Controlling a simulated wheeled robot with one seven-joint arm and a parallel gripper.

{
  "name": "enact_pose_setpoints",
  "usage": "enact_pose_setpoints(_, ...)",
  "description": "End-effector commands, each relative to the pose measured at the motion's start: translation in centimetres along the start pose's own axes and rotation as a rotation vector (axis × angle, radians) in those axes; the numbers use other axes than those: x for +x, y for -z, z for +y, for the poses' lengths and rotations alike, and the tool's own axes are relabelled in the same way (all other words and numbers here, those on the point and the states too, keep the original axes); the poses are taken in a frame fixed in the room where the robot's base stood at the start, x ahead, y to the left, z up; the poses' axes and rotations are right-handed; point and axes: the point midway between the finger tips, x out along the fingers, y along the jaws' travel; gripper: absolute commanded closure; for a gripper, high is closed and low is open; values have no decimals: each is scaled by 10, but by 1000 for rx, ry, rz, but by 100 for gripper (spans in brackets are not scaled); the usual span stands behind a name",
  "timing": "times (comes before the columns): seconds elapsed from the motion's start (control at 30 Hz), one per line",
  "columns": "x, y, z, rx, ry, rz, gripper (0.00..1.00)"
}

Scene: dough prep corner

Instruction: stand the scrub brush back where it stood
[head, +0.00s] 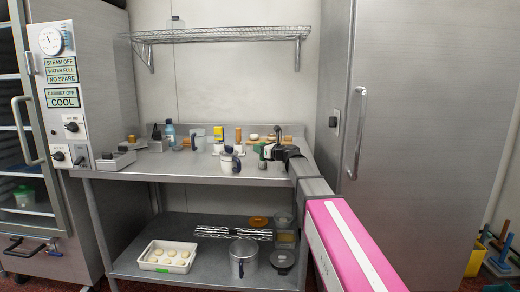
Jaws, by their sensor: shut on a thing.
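My gripper (268,152) is at the right part of the steel worktable (190,168), with my arm reaching in from the lower right. It is shut on a small, dark, upright thing (262,161), which seems to be the scrub brush. It is too small to make out bristles or handle. I cannot tell whether its foot touches the tabletop. The gripper's dark body hides part of the things behind it.
A white mug with a dark handle (230,161) stands just left of my gripper. A blue bottle (170,134), a yellow container (218,133) and other small items line the back. A white tray of dough balls (167,257) and a steel pot (243,259) are on the lower shelf (207,276).

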Motion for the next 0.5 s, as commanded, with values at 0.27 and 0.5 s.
enact_pose_setpoints(0.27,0,1,0,0,0,0,45)
enact_pose_setpoints(0.5,-2,-1,0,0,0,0,45)
